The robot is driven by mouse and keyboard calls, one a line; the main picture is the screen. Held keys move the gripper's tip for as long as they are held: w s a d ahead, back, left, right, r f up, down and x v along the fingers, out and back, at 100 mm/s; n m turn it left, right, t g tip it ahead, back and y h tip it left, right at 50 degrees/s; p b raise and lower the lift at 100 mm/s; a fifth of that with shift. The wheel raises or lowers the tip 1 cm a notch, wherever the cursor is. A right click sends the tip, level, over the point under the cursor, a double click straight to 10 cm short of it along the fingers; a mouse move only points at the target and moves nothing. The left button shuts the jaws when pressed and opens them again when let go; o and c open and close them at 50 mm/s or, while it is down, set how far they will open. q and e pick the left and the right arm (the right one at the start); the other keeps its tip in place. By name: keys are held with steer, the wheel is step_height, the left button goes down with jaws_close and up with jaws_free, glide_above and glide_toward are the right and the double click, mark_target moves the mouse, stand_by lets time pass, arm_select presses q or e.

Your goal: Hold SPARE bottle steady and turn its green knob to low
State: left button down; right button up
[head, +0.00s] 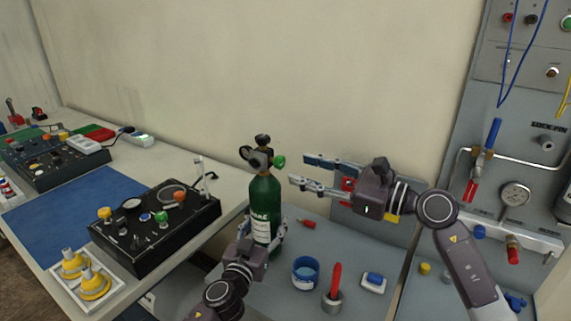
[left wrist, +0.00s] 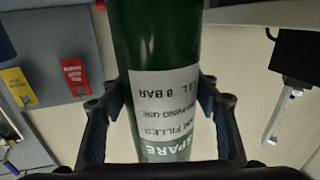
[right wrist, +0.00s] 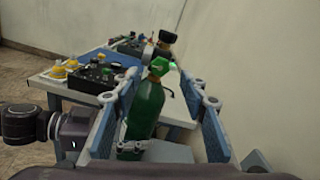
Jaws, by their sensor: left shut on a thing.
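The green SPARE bottle (head: 265,208) stands upright on the grey bench in the head view. Its label reads upside down in the left wrist view (left wrist: 165,100). My left gripper (head: 262,232) is shut on the bottle's body, low down, one finger on each side. The green knob (head: 279,161) sticks out to the right of the valve at the bottle's top. My right gripper (head: 298,175) is open and empty, just right of the knob, fingers pointing at it. In the right wrist view the knob (right wrist: 160,66) shows between the spread fingers. The knob's setting cannot be read.
A blue cup (head: 305,272), a red-handled tool (head: 335,285) and a blue-and-white block (head: 373,282) stand on the grey bench (head: 285,297). A black control box (head: 150,235) is on the left table. A gauge panel (head: 515,195) rises at right.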

mark_target(283, 163)
steer(key=x, duration=0.6)
steer(key=shift+d, duration=0.1)
steer(key=shift+c, duration=0.4)
jaws_close()
